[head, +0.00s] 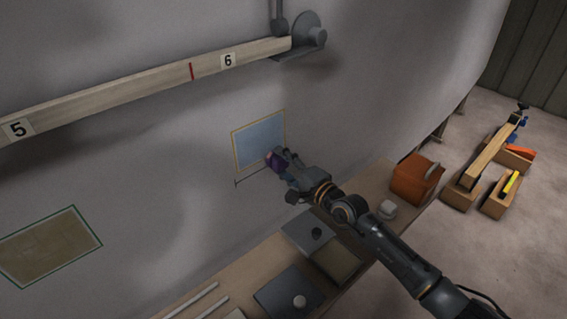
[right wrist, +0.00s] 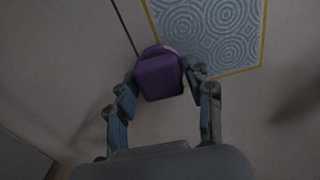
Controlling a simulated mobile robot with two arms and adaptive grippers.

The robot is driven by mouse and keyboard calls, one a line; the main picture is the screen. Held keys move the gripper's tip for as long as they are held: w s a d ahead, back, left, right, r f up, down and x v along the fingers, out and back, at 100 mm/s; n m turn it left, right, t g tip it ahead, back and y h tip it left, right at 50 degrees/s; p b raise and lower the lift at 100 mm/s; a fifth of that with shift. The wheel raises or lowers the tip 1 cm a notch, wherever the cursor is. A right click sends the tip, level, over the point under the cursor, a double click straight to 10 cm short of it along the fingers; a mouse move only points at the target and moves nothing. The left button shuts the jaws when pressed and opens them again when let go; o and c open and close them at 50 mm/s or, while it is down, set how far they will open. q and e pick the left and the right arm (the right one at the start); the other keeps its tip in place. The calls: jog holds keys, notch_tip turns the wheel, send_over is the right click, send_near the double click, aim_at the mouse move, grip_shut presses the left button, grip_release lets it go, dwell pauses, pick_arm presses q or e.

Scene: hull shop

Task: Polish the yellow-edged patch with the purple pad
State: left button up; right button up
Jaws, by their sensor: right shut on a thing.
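The yellow-edged patch (head: 257,141) is on the grey hull wall, pale blue-grey inside a thin yellow border. In the right wrist view the patch (right wrist: 215,28) shows a pattern of swirled rings. My right gripper (head: 282,160) is shut on the purple pad (right wrist: 159,75), with one finger on each side of it. The pad (head: 275,161) is at the patch's lower right part in the head view, and overlaps the patch's lower edge in the right wrist view. I cannot tell whether the pad touches the surface. My left gripper is not in view.
A green-edged brown patch (head: 48,246) is at the lower left. A numbered wooden beam (head: 140,88) runs above.

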jog(key=shift+r, duration=0.1)
jog(key=c, duration=0.3)
jog(key=shift+s, duration=0.1)
jog(key=shift+s+d+p, duration=0.3)
jog(key=shift+s+d, duration=0.05)
jog(key=shift+s, duration=0.05)
jog(key=shift+s+d+p, duration=0.3)
jog(key=shift+s, duration=0.1)
jog(key=p+v, duration=0.1)
jog(key=v, duration=0.2)
jog(key=shift+s+d, duration=0.25)
jog(key=shift+s, duration=0.15)
jog(key=shift+s+d, duration=0.1)
